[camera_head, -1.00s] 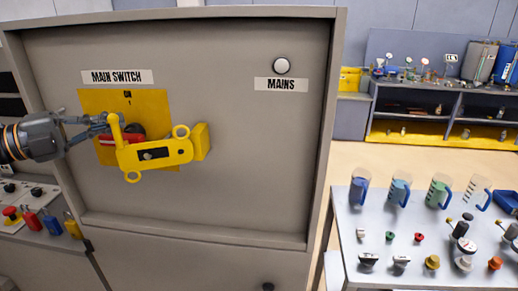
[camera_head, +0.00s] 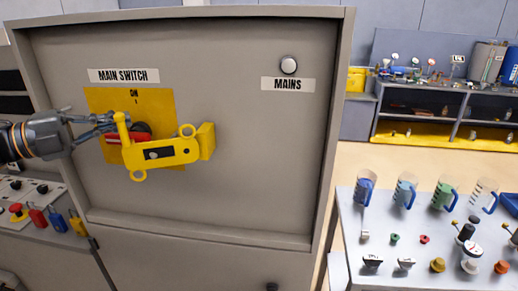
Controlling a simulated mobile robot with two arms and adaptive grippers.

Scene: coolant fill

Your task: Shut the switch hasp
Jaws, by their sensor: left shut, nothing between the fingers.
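The yellow switch hasp (camera_head: 168,153) sticks out in front of the yellow plate under the MAIN SWITCH label (camera_head: 124,76). It has rings at its top right and bottom left, a dark slot, and a yellow block (camera_head: 206,141) at its right end. A yellow post (camera_head: 121,127) stands at its left end. The red switch handle (camera_head: 128,138) shows partly behind the hasp. My left gripper (camera_head: 112,124) is shut and empty, its fingertips at the post's left side. I cannot tell whether they touch it. My right gripper is not in view.
The grey cabinet panel (camera_head: 250,180) has a raised frame and a round white MAINS lamp (camera_head: 288,64). Red and blue padlocks (camera_head: 49,220) stand on a ledge at lower left. A table (camera_head: 350,230) with several jugs and caps is at right.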

